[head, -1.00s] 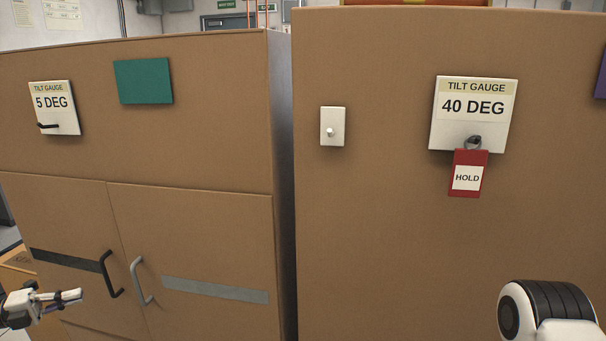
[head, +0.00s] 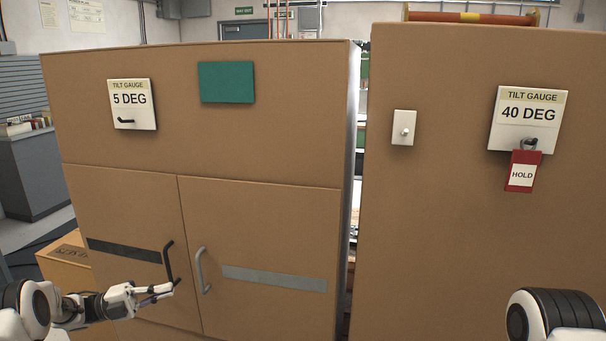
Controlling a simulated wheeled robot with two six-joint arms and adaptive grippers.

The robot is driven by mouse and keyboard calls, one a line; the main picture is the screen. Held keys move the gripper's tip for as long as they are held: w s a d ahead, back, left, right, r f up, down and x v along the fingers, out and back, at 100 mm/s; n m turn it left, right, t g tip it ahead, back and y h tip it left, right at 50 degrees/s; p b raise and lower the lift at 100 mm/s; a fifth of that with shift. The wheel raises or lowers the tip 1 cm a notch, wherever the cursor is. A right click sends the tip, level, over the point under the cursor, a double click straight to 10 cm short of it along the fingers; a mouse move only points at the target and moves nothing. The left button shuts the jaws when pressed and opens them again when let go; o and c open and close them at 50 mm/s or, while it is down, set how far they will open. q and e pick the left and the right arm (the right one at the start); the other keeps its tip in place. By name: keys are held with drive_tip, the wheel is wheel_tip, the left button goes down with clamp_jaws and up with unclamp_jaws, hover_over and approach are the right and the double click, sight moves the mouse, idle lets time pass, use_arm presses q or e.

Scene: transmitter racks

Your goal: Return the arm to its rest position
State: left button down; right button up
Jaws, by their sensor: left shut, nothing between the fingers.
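My left gripper (head: 162,291) is at the lower left, at the end of my left arm (head: 85,308). Its fingers are shut with nothing between them. They point right and appear in front of the left cabinet's lower doors, just below the black door handle (head: 170,263). I cannot tell whether they touch the cabinet. Part of my right arm (head: 560,315) shows at the lower right edge; its gripper is out of the picture.
Two brown cabinets stand ahead: the left one (head: 120,190) with a 5 DEG gauge (head: 131,104) and grey handle (head: 202,270), the right one (head: 450,230) with a switch (head: 403,128), 40 DEG gauge (head: 526,118) and red HOLD tag (head: 522,171). A carton (head: 65,265) sits at left.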

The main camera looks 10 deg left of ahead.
use_arm(q)
drive_tip(key=w+d+f+n+t, duration=0.1)
drive_tip(key=d+f+n, duration=0.15)
drive_tip(key=d, duration=0.35)
drive_tip(key=w+d+f+n+t, duration=0.1)
drive_tip(key=d+n+t, duration=0.15)
drive_tip(key=d, duration=0.35)
drive_tip(key=s+d+f+n+y, duration=0.3)
drive_tip(key=d+f+n+y, duration=0.4)
drive_tip(key=d+f+n, duration=0.35)
drive_tip(key=s+f+n+g+y, duration=0.35)
drive_tip(key=s+f, duration=0.25)
drive_tip(key=s, duration=0.4)
drive_tip(key=s+f+n+g+y, duration=0.2)
drive_tip(key=s+f+n+y, duration=0.3)
drive_tip(key=s, duration=0.5)
drive_tip(key=s+a+n+g+y, duration=0.1)
drive_tip(key=s+a+n+g, duration=0.1)
drive_tip(key=s, duration=0.6)
drive_tip(key=s+a+f+n+g+y, duration=0.1)
drive_tip(key=s+a+n+g, duration=0.2)
drive_tip(key=s, duration=0.6)
drive_tip(key=shift+a+g, duration=0.15)
drive_tip(key=shift+g, duration=0.45)
drive_tip(key=shift+s+f+y, duration=0.1)
drive_tip(key=shift+y, duration=0.15)
